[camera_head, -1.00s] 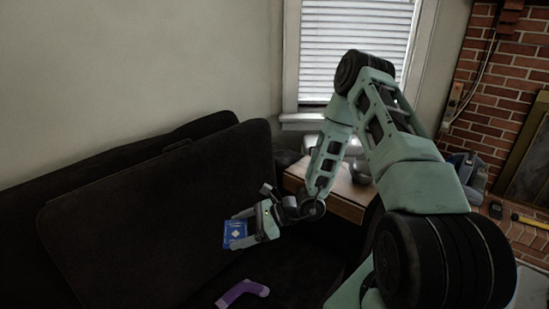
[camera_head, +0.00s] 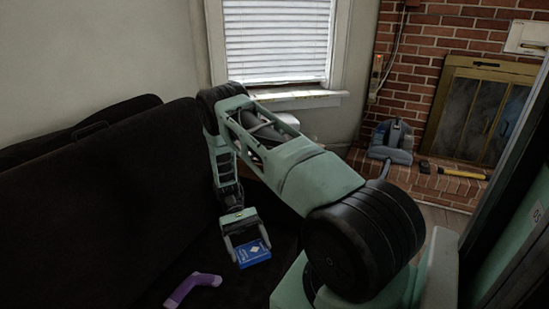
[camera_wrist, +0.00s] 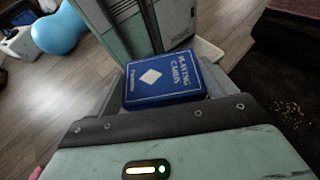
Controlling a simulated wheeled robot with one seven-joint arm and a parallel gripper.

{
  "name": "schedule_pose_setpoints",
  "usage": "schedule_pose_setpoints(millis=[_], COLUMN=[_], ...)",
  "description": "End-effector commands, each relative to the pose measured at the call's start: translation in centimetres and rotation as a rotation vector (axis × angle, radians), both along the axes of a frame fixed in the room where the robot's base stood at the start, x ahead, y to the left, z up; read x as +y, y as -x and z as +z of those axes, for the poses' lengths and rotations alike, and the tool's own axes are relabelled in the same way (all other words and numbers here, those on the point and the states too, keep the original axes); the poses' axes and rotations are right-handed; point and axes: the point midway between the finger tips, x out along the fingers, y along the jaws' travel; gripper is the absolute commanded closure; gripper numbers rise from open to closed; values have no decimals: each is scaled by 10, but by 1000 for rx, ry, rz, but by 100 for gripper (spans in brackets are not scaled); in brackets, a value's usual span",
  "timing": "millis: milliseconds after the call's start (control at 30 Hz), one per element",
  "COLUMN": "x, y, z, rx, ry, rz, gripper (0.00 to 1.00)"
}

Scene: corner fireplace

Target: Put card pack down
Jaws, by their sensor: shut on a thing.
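The card pack is a blue box (camera_head: 253,252) with a white diamond on its face. In the wrist view the card pack (camera_wrist: 163,82) shows the words "PLAYING CARDS". My gripper (camera_head: 246,243) is shut on it, with a finger on each side. In the head view the gripper points down over the dark sofa seat. I cannot tell whether the pack touches the seat.
A purple bent object (camera_head: 192,287) lies on the dark sofa (camera_head: 120,215) to the left of the gripper. A brick hearth (camera_head: 440,187) with a blue-grey device (camera_head: 392,142) stands at the right. A blue ball (camera_wrist: 58,30) shows in the wrist view.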

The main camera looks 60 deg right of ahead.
Motion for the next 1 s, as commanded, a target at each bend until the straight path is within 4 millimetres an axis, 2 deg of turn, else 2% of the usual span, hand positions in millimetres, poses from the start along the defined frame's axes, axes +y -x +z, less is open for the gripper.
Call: schedule_pose_setpoints(millis=[33, 133, 267, 400, 567, 700, 833, 1000], x=[-17, -57, -110, -165, -221, -261, -288, -305], y=[0, 1, -8, -28, -62, -101, -139, -183], z=[-17, -29, -37, -38, -28, -11, 10, 35], rx=[0, 0, 1, -1, -1, -2, -3, -1], ry=[3, 2, 1, -1, -1, 0, 1, -1], rz=[117, 355, 662, 984, 1330, 1611, 1846, 2081], gripper=[41, 41, 41, 41, 41, 41, 41, 41])
